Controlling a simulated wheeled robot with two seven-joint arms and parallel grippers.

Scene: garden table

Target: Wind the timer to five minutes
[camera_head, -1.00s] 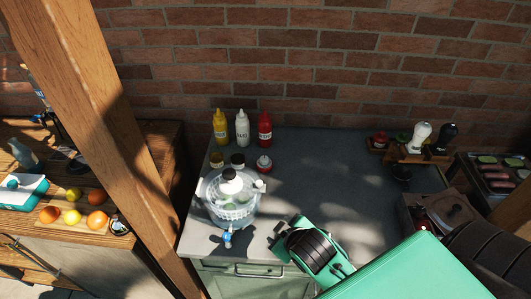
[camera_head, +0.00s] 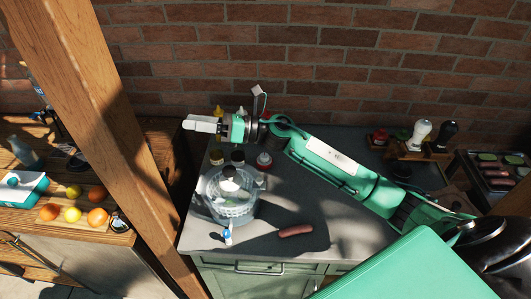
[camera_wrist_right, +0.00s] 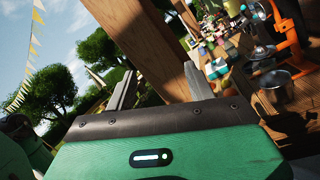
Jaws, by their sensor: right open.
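I cannot make out a timer for certain. A small round dark-rimmed thing with a pale face (camera_head: 119,224), possibly the timer, sits at the front right of the left wooden bench (camera_head: 90,240), beside the oranges. My right gripper (camera_head: 188,122) is raised over the back of the grey counter, its fingers pointing left toward the wooden post. In the right wrist view its two fingers (camera_wrist_right: 160,70) stand apart with nothing between them, so it is open and empty. My left gripper is out of view.
The thick wooden post (camera_head: 115,130) stands between gripper and bench. A clear glass pot (camera_head: 233,205), a small blue-and-white thing (camera_head: 228,235) and a sausage (camera_head: 296,231) are on the counter (camera_head: 265,210). Fruit (camera_head: 73,215) and a teal-and-white box (camera_head: 22,188) are on the bench.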

